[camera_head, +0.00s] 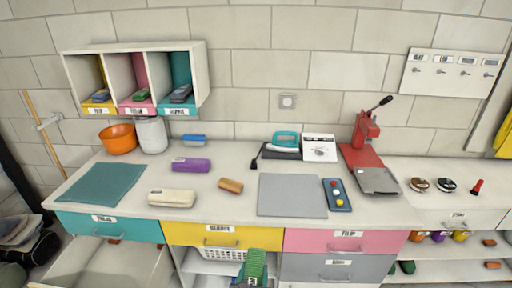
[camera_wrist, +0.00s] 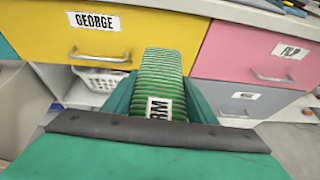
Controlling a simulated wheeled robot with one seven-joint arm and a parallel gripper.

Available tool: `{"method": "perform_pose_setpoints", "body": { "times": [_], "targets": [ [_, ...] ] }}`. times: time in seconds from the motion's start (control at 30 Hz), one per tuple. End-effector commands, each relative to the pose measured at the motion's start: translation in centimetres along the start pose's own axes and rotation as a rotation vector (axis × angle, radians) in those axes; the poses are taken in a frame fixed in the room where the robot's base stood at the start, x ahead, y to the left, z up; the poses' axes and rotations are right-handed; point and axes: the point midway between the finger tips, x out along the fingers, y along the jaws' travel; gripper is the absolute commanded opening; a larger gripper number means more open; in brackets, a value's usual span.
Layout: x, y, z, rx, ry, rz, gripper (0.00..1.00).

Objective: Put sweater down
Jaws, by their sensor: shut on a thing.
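A green, ribbed, folded bundle that looks like the sweater (camera_wrist: 165,75) stands upright in my gripper (camera_wrist: 157,98) in the wrist view, with a white label partly reading "RM". My gripper is shut on it, with a teal finger on either side. In the head view the green sweater (camera_head: 256,264) shows at the bottom middle, in front of the drawers and below the counter top. My gripper (camera_head: 252,282) is mostly cut off there by the frame's lower edge.
The counter (camera_head: 235,215) holds a purple bundle (camera_head: 190,165), a cream bundle (camera_head: 172,198), a teal mat (camera_head: 101,184) and a grey mat (camera_head: 291,195). A yellow drawer (camera_wrist: 135,30) marked George and a pink drawer (camera_wrist: 260,55) are shut. A white basket (camera_wrist: 98,80) sits below.

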Motion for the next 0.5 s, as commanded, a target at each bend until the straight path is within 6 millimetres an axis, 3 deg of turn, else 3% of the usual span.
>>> {"method": "perform_pose_setpoints", "body": {
  "times": [0.37,0.5],
  "targets": [
    [-0.2,-0.4,-3.9,-0.010,0.001,0.026,0.22],
    [-0.5,-0.7,-6.2,-0.019,0.003,0.040,0.22]
  ]
}}
